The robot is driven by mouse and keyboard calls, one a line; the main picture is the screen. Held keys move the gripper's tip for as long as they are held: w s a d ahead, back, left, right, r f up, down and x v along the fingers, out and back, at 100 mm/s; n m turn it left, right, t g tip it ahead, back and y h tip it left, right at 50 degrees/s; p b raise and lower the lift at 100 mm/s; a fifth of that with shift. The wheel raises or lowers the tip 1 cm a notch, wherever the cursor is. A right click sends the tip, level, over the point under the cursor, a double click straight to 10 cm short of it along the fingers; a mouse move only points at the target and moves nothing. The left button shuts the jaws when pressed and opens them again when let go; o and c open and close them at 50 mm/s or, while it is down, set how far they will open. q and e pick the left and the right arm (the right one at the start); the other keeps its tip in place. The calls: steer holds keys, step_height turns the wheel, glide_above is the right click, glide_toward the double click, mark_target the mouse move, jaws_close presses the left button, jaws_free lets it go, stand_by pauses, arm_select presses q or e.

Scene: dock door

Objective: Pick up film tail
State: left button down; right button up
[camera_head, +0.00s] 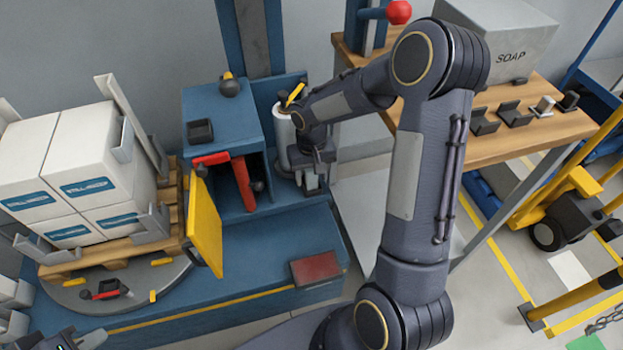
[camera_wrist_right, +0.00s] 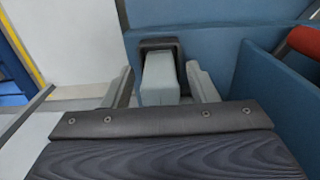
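A white upright roll (camera_head: 284,138), which looks like the film roll, stands at the blue machine's right side, partly hidden by my right arm. In the right wrist view a pale grey tab (camera_wrist_right: 160,82) sticks out of a dark holder on a blue wall; it may be the film tail. My right gripper (camera_head: 313,182) is low beside the roll. In the wrist view its fingers (camera_wrist_right: 160,90) are apart, one on each side of the tab, with visible gaps. My left gripper (camera_head: 78,342) seems to show only partly at the bottom left corner; its fingers are unclear.
White boxes (camera_head: 82,150) stand on a pallet on a round turntable (camera_head: 75,295) at left. A yellow flap (camera_head: 205,225) and red handle (camera_head: 243,182) are on the blue machine (camera_head: 290,245). A wooden bench (camera_head: 480,130) with a SOAP box (camera_head: 505,40) stands at right.

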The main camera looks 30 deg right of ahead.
steer(key=c, duration=0.9)
steer(key=shift+r, duration=0.1)
